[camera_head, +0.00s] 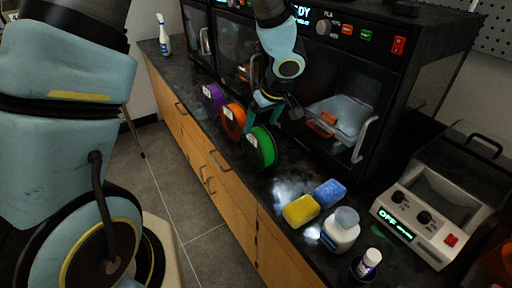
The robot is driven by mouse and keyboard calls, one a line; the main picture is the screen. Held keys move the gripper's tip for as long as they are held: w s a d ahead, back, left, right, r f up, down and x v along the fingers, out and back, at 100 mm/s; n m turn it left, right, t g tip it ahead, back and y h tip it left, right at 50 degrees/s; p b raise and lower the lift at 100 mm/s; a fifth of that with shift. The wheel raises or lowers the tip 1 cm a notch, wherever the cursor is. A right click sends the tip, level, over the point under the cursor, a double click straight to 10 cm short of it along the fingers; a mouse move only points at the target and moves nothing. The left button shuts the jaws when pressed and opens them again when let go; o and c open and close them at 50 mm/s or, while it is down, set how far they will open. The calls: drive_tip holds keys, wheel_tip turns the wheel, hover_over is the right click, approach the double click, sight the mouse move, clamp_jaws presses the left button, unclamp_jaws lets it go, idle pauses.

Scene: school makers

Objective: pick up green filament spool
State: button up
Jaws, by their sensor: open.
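The green filament spool (261,147) stands upright on the dark countertop, in front of the black 3D printer. Its green side faces the camera and a white label shows on its left edge. My gripper (264,112) is open, just above and behind the top of the green spool. The fingers overlap the spool's upper edge in this view, so I cannot tell whether they touch it or straddle it.
An orange spool (233,121) and a purple spool (212,98) stand left of the green one. The 3D printer (378,72) stands close behind. A grey machine (437,205) stands far right.

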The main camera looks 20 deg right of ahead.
sight(258, 148)
drive_tip(key=x, duration=0.3)
drive_tip(key=s+x, duration=0.1)
drive_tip(key=x, duration=0.1)
drive_tip(key=shift+w+a+f+b, duration=0.1)
drive_tip(key=shift+a+f+b, duration=0.25)
drive_tip(key=shift+f+b, duration=0.1)
drive_tip(key=shift+w+f, duration=0.2)
drive_tip(key=shift+f, duration=0.15)
clamp_jaws()
